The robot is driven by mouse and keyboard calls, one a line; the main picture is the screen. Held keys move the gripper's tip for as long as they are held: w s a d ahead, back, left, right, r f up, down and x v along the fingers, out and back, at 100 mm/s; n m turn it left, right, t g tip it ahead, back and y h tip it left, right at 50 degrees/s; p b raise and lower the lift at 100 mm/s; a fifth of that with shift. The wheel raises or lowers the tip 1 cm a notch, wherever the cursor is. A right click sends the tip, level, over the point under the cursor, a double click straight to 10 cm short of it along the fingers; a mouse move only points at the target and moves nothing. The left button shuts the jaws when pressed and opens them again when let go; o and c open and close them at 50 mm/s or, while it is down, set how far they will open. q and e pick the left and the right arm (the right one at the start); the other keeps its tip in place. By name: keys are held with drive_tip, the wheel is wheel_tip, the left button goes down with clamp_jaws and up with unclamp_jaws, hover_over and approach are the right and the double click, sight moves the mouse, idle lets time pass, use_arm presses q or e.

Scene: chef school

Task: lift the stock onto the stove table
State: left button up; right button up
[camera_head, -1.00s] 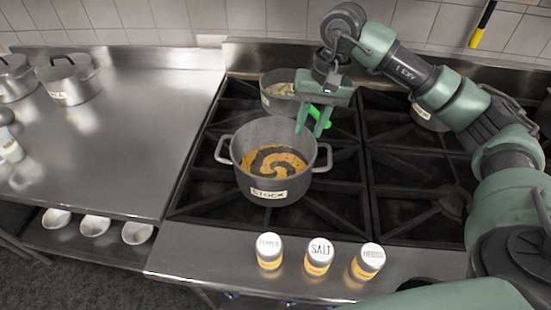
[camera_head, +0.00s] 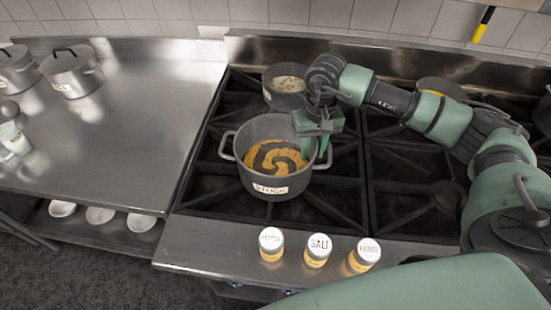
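The stock pot (camera_head: 267,180), grey with a STOCK label and orange-brown swirled contents, stands upright on the front left part of the black stove grate (camera_head: 345,208). It has a loop handle on each side. My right gripper (camera_head: 315,155) is at the pot's right rim, with its green fingers pointing down by the right handle. The fingers partly cover that handle, and I cannot tell whether they are closed on it. My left gripper is not in view.
Another pot (camera_head: 285,88) stands just behind the stock pot. Pepper (camera_head: 271,244), salt (camera_head: 317,250) and herbs (camera_head: 363,255) shakers line the stove's front ledge. The steel table (camera_head: 140,130) at left has a wide bare area, with lidded pots (camera_head: 72,72) at its far left.

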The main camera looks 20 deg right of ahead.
clamp_jaws()
drive_tip(key=shift+r, duration=0.1)
idle(1.1)
drive_tip(key=shift+w+r, duration=0.1)
drive_tip(key=shift+w, duration=0.1)
